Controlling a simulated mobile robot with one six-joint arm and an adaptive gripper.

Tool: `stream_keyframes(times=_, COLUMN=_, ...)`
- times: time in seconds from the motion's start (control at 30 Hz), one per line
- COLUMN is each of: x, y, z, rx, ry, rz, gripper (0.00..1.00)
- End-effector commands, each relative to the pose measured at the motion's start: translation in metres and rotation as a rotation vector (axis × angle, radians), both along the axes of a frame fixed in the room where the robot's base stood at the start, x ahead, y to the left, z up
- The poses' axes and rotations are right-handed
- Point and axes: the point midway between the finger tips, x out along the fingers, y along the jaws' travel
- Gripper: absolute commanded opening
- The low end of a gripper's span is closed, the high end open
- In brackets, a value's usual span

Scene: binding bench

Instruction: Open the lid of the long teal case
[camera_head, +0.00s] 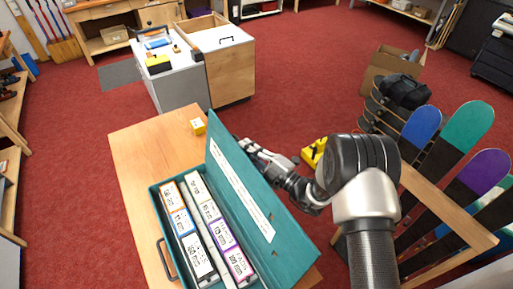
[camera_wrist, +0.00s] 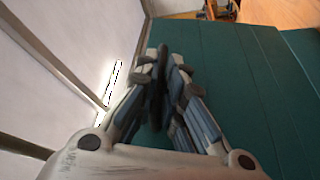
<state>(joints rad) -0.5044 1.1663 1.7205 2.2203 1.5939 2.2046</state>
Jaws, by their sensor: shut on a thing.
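The long teal case (camera_head: 158,199) lies on the wooden table, with its lid (camera_head: 286,222) standing open, tilted up on the right side. A long white label (camera_head: 240,190) is on the lid's inner face. Inside the case are two rows of white boxes with coloured labels. My gripper (camera_head: 243,146) is at the lid's upper edge, towards its far end. In the wrist view my gripper (camera_wrist: 162,62) has its fingers close together around a thin dark part, against the teal surface (camera_wrist: 240,85). The exact contact is hidden by the fingers.
A dark handle (camera_head: 165,259) is on the case's left side. Snowboards (camera_head: 468,124) in a wooden rack stand at right. A grey and wood cabinet (camera_head: 231,75) stands behind. Red floor lies between.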

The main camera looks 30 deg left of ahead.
Motion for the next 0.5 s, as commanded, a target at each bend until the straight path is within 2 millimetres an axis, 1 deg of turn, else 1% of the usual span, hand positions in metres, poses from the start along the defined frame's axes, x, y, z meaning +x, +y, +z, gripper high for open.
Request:
stream_keyframes(times=0.03, x=-0.0058, y=0.0027, z=0.0023, rx=-0.018, ry=-0.017, rz=0.002, gripper=0.00)
stream_keyframes(times=0.1, x=-0.0096, y=0.0045, z=0.0029, rx=-0.028, ry=-0.038, rz=0.001, gripper=0.00)
stream_keyframes(times=0.4, x=-0.0109, y=0.0049, z=0.0010, rx=-0.032, ry=-0.045, rz=0.001, gripper=0.00)
stream_keyframes(times=0.43, x=-0.0110, y=0.0048, z=0.0009, rx=-0.032, ry=-0.045, rz=0.001, gripper=0.10)
stream_keyframes(times=0.5, x=-0.0109, y=0.0048, z=0.0008, rx=-0.032, ry=-0.045, rz=0.001, gripper=0.14)
